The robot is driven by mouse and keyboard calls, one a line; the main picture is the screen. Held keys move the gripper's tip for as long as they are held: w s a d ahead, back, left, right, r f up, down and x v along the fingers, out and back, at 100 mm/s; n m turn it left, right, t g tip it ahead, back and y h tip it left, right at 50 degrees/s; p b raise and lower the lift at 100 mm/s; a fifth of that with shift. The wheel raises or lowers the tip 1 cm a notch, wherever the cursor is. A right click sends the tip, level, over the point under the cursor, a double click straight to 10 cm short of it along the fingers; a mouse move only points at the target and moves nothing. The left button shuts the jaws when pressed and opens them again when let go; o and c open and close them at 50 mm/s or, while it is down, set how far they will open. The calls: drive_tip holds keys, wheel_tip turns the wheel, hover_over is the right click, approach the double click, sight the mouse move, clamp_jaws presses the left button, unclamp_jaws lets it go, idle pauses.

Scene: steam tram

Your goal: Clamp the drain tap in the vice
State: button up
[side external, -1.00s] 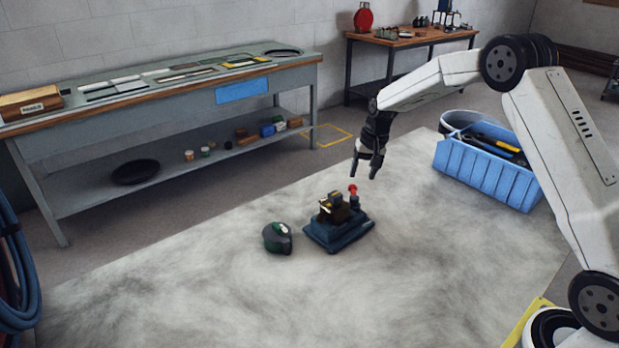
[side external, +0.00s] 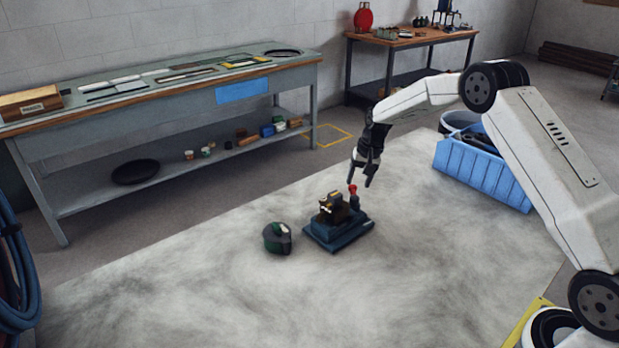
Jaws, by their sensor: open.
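A dark blue vice (side external: 338,236) with dark jaws and a yellowish part on top stands on the pale floor mat. A small red-topped piece (side external: 353,193) stands upright at its back right; I cannot tell whether this is the drain tap or part of the vice. My gripper (side external: 360,184) points down with its fingers apart and empty. In the picture, its fingertips are close to the red top; I cannot tell whether they touch or how much depth lies between. No other thing is clearly the drain tap.
A dark green and black rounded object (side external: 277,238) sits just left of the vice. A blue crate of tools (side external: 482,177) stands at the right, below my arm. A long workbench (side external: 160,95) runs along the wall. The mat (side external: 200,290) is clear in front.

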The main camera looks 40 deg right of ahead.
sight(355, 194)
drive_tip(key=shift+w+a+f, duration=0.15)
drive_tip(key=shift+f, duration=0.9)
drive_tip(key=shift+w+a+f, duration=0.1)
drive_tip(key=shift+a+f, duration=0.05)
drive_tip(key=shift+f, duration=0.85)
clamp_jaws()
